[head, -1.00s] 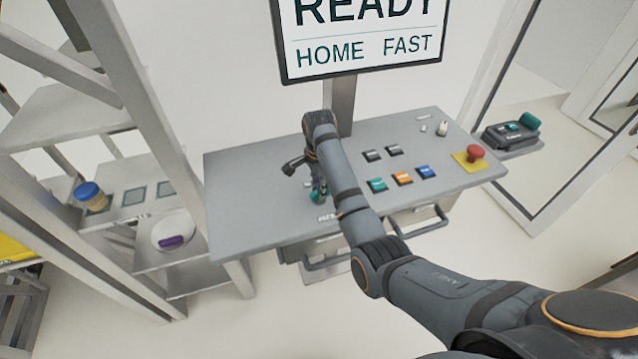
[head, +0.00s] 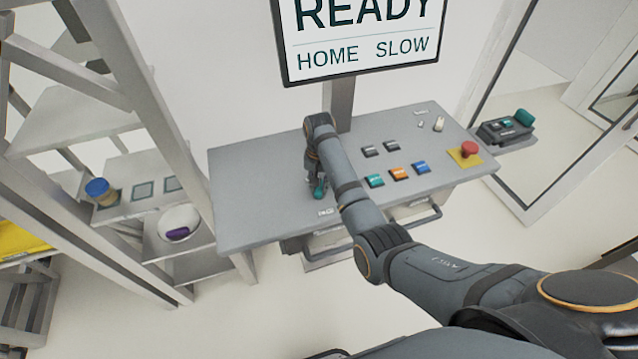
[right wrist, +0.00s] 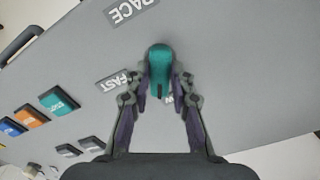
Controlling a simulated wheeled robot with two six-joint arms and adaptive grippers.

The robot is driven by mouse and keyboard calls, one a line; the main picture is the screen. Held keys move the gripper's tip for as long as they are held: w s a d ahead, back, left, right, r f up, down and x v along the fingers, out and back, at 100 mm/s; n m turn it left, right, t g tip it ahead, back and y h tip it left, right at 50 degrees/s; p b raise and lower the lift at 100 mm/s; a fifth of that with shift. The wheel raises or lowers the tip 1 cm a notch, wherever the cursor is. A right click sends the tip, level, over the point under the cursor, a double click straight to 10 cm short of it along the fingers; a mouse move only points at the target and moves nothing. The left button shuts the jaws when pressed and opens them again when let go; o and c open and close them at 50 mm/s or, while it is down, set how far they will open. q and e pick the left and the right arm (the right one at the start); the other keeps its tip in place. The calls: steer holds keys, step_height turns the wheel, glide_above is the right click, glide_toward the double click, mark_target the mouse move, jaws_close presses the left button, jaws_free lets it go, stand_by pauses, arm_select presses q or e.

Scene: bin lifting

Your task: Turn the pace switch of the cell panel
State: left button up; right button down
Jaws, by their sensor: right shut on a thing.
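The cell panel (head: 260,187) is a grey slanted desk in the middle of the head view. Its teal pace switch (head: 320,188) is partly hidden by my right gripper (head: 316,184). In the right wrist view the switch knob (right wrist: 160,62) sits between the fingertips of my right gripper (right wrist: 160,80), which is shut on it. The PACE label (right wrist: 130,8) and the FAST label (right wrist: 115,82) show beside it; another label is mostly covered by the knob. The screen (head: 362,40) reads READY, HOME, SLOW. My left gripper is not in view.
The panel also bears teal, orange and blue buttons (head: 399,174), two dark buttons, and a red stop button (head: 469,149) on a yellow plate. A shelf rack (head: 165,130) stands close on the left. Handles (head: 415,221) stick out below the panel's front edge.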

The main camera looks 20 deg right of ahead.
steer(key=n, duration=0.5)
steer(key=shift+n, duration=0.3)
stand_by(0.4)
steer(key=c, duration=1.2)
jaws_free()
steer(key=shift+o, duration=0.2)
step_height(320, 180, up, 8)
steer(key=shift+f, duration=0.2)
